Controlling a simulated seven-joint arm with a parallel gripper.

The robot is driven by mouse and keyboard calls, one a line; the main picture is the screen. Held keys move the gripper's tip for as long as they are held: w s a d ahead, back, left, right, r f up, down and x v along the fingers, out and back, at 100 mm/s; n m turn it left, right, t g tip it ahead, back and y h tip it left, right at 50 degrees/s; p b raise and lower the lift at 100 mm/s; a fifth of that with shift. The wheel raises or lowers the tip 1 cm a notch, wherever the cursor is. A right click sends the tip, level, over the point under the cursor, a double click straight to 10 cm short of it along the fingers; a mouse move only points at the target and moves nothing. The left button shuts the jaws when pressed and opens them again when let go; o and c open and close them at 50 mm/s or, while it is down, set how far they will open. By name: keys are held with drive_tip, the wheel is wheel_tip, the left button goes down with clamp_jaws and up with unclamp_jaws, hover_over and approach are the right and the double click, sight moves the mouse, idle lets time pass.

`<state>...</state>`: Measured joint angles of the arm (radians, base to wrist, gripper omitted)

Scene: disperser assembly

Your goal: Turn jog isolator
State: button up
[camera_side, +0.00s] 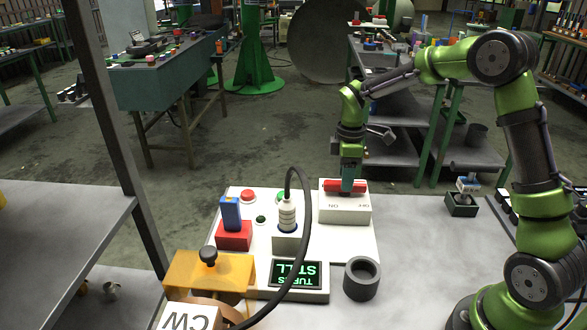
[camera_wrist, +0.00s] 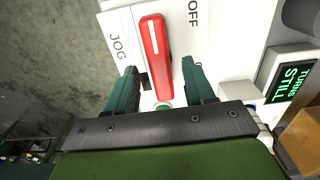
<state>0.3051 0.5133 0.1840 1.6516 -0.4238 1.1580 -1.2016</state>
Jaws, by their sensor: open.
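The jog isolator is a white box (camera_side: 345,208) with a red bar handle (camera_side: 331,185) on top, at the back of the white panel. In the wrist view the red handle (camera_wrist: 155,45) points up the picture, with JOG printed on its left and OFF on its upper right. My gripper (camera_side: 349,184) is above the isolator, pointing down. In the wrist view my gripper (camera_wrist: 160,72) is open, its two dark green fingers on either side of the handle's lower part, with gaps showing. Whether the fingertips are down at handle height is unclear.
A display (camera_side: 296,274) reads TURNS STILL. A white ribbed fitting (camera_side: 288,215) with a black hose stands left of the isolator. A red block with a blue top (camera_side: 232,225), a yellow bracket (camera_side: 190,272) and a dark grey ring (camera_side: 362,279) are nearby. Table right of the panel is mostly clear.

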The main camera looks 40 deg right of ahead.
wheel_tip(320, 180, up, 15)
idle(0.3)
drive_tip(key=shift+r, duration=0.1)
drive_tip(key=s+a+m+t+y, duration=0.1)
drive_tip(key=s+a+m+t, duration=0.2)
drive_tip(key=s, duration=0.7)
drive_tip(key=s+a+m+t+y, duration=0.1)
drive_tip(key=s+a+m+t, duration=0.3)
drive_tip(key=s+a+m, duration=0.3)
drive_tip(key=shift+s+a+m, duration=0.3)
drive_tip(key=shift+s+m, duration=1.4)
drive_tip(key=shift+s, duration=0.1)
